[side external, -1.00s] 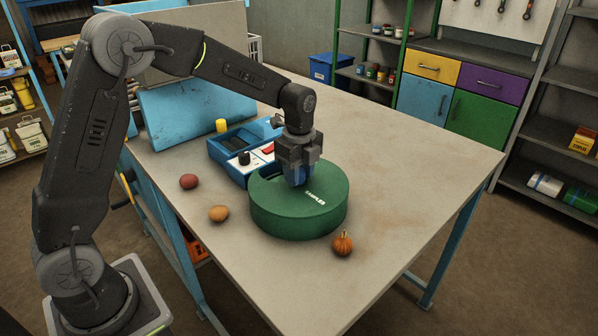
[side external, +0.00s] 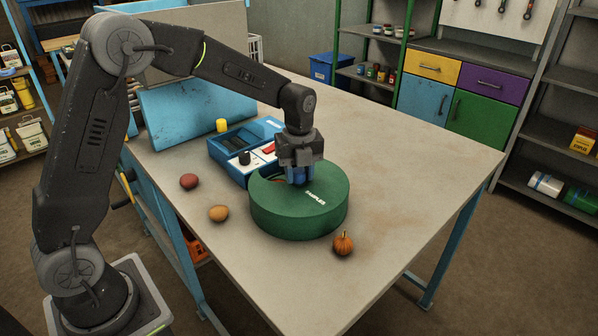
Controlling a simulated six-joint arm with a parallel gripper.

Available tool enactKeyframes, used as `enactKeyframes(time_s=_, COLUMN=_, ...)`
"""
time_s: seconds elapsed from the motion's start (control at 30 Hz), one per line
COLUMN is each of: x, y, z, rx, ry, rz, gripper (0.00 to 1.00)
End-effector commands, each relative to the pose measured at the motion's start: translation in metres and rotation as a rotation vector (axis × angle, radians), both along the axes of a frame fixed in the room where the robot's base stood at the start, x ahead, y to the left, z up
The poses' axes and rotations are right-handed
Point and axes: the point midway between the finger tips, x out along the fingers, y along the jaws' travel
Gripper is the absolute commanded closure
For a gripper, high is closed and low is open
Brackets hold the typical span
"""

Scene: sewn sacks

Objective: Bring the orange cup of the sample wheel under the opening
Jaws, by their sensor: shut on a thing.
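The sample wheel is a round green drum (side external: 300,217) with white lettering on its flat top, standing on the table. My gripper (side external: 297,180) points straight down at the middle of its top, with blue fingers. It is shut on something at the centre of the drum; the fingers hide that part. A cut-out shows at the back left of the top, beside the fingers, partly hidden by my gripper. I cannot make out the orange cup or which cup lies under the opening.
A blue case (side external: 234,152) with a black knob and a red part stands close behind the drum. A red ball-like item (side external: 189,181), a tan one (side external: 218,213) and a small orange pumpkin (side external: 342,243) lie around it. The table's right side is clear.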

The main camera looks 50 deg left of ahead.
Motion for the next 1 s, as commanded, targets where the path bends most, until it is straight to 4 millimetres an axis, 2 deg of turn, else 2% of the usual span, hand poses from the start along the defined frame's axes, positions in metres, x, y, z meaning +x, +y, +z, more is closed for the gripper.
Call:
enactKeyframes(time_s=0.43, x=0.0001, y=0.0, z=0.0012, rx=0.0, ry=-0.002, rz=-0.15, gripper=1.0)
enactKeyframes(time_s=1.0, x=0.0001, y=0.0, z=0.0012, rx=-0.001, ry=-0.003, rz=-0.186, gripper=1.0)
